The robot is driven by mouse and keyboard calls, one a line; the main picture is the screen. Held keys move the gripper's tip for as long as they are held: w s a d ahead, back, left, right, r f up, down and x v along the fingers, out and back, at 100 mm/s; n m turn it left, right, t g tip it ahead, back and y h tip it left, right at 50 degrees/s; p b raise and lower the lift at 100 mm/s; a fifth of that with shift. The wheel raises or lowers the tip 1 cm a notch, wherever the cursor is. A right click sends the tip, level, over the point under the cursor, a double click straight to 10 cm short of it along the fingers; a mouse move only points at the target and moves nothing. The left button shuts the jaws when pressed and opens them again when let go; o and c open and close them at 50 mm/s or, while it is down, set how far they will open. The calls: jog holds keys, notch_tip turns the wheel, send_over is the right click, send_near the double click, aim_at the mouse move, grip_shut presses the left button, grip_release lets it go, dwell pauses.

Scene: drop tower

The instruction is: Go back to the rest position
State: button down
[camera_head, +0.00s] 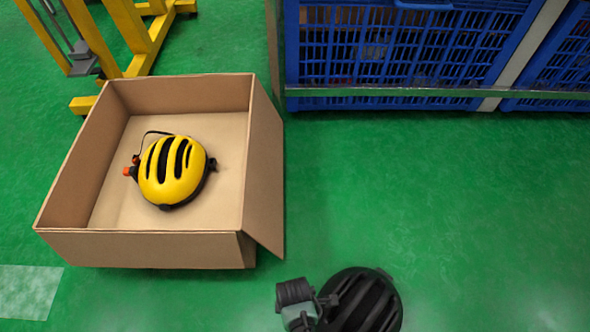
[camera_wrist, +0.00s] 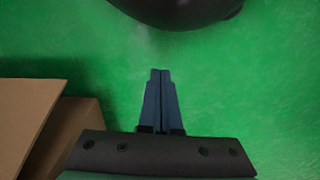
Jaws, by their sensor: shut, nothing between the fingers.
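My gripper (camera_wrist: 160,75) shows in the wrist view with its two blue fingers pressed together and nothing between them. It points over bare green floor. A dark rounded object (camera_wrist: 180,8) lies beyond the fingertips, cut off by the top edge, with green floor between. In the head view a black helmet (camera_head: 365,303) lies on the floor at the bottom edge. Beside it, on its left, is a dark ribbed and grey-green part (camera_head: 297,300), cut off by the frame; I cannot tell whether it is mine.
An open cardboard box (camera_head: 150,248) stands on the floor at left and holds a yellow helmet (camera_head: 170,170). Box flaps also show in the wrist view (camera_wrist: 25,115). Blue crates (camera_head: 400,45) behind a metal rail and a yellow frame (camera_head: 135,40) stand at the back. The right floor is clear.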

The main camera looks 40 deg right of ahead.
jog(key=shift+r+p, duration=0.7)
jog(key=shift+r, duration=0.7)
jog(key=shift+w, duration=0.1)
